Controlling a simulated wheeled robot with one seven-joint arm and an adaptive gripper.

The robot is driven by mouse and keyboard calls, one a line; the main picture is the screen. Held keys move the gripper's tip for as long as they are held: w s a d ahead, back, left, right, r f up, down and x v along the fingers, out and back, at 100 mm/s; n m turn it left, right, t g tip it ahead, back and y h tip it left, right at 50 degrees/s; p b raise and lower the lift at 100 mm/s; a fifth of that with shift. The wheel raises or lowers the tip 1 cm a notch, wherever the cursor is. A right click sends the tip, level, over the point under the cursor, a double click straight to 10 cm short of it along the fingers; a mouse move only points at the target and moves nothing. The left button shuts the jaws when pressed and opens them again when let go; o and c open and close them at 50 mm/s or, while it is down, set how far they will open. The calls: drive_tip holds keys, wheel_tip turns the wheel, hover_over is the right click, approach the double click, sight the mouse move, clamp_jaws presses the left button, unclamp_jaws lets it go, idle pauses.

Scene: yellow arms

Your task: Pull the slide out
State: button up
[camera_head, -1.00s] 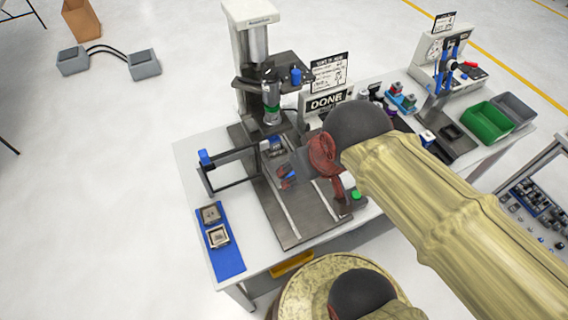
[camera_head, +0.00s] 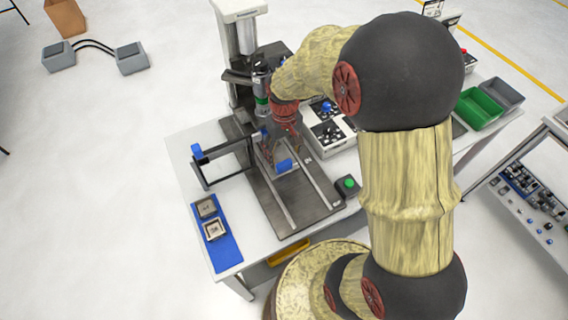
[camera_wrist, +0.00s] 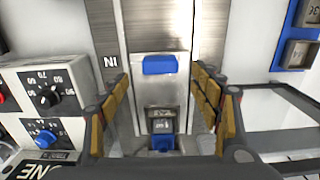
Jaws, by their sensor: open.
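The slide (camera_wrist: 152,96) is a silver plate with a blue handle (camera_wrist: 160,65) at its end; the handle also shows in the head view (camera_head: 284,165). A small dark part with a blue piece (camera_wrist: 162,128) sits on the slide. My gripper (camera_wrist: 160,80) is over the slide, its orange-padded fingers spread on either side of it and the handle between them at the tips. I cannot tell whether they touch it. In the head view my gripper (camera_head: 277,148) is below the press head (camera_head: 262,97), and partly hides the slide.
The metal base with rails (camera_head: 292,206) runs bare toward the table's front. A dark frame with a blue top (camera_head: 198,152) stands at left, a green button box (camera_head: 347,186) at right. A control box with dials (camera_wrist: 45,95) is close beside my fingers. A blue mat (camera_head: 224,252) lies front left.

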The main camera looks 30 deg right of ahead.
sight(284, 163)
wheel_tip(284, 163, down, 7)
drive_tip(key=shift+r+b, duration=0.1)
drive_tip(key=shift+b, duration=0.55)
drive_tip(key=shift+c, duration=0.6)
drive_tip(key=c, duration=1.5)
clamp_jaws()
